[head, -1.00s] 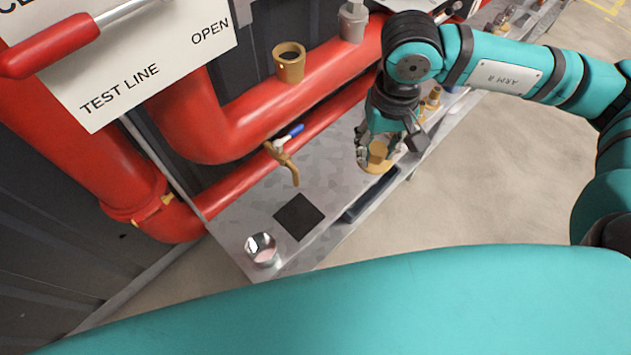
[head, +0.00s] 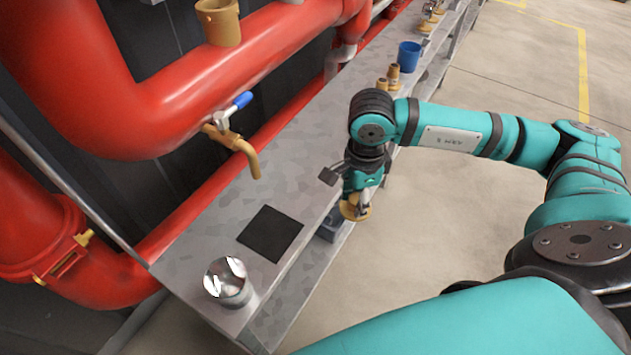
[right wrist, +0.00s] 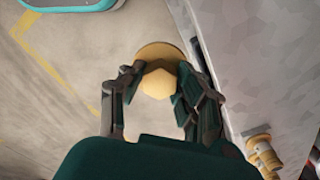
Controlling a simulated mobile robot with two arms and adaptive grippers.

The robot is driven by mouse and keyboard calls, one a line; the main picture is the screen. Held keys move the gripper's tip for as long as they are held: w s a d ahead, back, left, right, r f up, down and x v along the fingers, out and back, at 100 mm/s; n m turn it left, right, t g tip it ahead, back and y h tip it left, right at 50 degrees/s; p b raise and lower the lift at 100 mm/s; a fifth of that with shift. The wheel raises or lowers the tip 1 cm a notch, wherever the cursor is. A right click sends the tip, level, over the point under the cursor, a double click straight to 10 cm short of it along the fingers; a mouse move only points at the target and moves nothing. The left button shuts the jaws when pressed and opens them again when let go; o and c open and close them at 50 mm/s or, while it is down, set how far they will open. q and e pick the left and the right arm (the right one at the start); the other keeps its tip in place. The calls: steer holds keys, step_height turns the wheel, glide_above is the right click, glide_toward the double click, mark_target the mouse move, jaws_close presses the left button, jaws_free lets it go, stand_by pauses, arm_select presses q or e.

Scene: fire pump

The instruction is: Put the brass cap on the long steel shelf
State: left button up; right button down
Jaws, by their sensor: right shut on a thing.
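The brass cap (head: 355,209) is a round disc with a raised hub, held in my right gripper (head: 358,190) beside the front edge of the long steel shelf (head: 310,150). In the right wrist view the fingers of the gripper (right wrist: 160,85) are closed on the hub of the cap (right wrist: 160,56), with floor beneath and the shelf to the right. My left gripper is not in view.
On the shelf are a black square mat (head: 270,233), a shiny metal cup (head: 228,282), brass fittings (head: 392,76) and a blue cup (head: 409,56). A brass tap (head: 235,142) with a blue handle overhangs the shelf. Bare shelf lies between mat and fittings. Red pipes (head: 130,110) run behind.

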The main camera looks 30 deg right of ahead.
steer(key=w, duration=0.4)
steer(key=w+a+f, duration=0.1)
steer(key=w, duration=0.4)
steer(key=w+a, duration=0.1)
steer(key=w, duration=0.3)
steer(key=shift+w+f, duration=0.15)
steer(key=shift+w, duration=0.2)
step_height(320, 180, down, 3)
steer(key=shift+r, duration=0.1)
steer(key=shift+f, duration=0.35)
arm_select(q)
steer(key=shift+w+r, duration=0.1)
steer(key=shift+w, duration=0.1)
arm_select(e)
steer(key=shift+f, duration=0.1)
steer(key=c, duration=1)
jaws_free()
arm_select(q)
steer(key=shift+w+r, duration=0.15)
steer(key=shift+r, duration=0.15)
arm_select(e)
steer(key=shift+o, duration=0.4)
